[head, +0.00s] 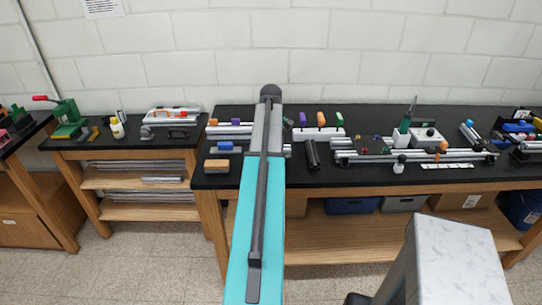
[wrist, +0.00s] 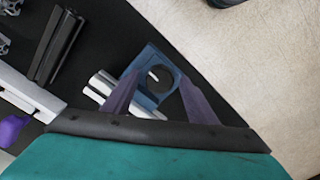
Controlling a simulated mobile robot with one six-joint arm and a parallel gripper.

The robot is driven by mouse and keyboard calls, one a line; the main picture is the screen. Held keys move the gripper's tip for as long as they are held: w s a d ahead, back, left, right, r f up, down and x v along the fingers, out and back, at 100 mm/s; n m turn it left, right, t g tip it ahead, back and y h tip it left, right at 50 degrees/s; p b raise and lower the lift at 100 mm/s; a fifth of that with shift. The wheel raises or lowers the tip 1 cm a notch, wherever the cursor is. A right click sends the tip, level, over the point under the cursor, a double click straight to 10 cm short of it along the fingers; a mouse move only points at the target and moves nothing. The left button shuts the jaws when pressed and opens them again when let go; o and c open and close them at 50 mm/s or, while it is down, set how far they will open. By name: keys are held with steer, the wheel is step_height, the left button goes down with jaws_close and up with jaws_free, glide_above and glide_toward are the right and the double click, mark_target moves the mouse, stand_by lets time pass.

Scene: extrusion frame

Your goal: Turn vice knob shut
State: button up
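My gripper (wrist: 160,88) has two purple fingers that stand apart in the wrist view. A blue plate-like part (wrist: 151,58) with a large round opening shows between them. Whether the fingers touch it I cannot tell. Short silver bars (wrist: 97,88) lie beside the left finger, partly hidden. I cannot make out the vice or its knob for certain in either view. In the head view my arm covers my gripper and part of the table.
The black main table (head: 230,180) holds silver rails (head: 415,157), a dark profile (head: 312,154) and a white rack (head: 318,134). A left table carries a green device with a red handle (head: 65,112). Pale floor (wrist: 270,90) borders the black surface at the wrist view's right.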

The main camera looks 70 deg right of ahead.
steer(key=c, duration=1)
steer(key=shift+m, duration=1.1)
steer(key=o, duration=1)
steer(key=shift+o, duration=0.2)
steer(key=shift+r, duration=0.15)
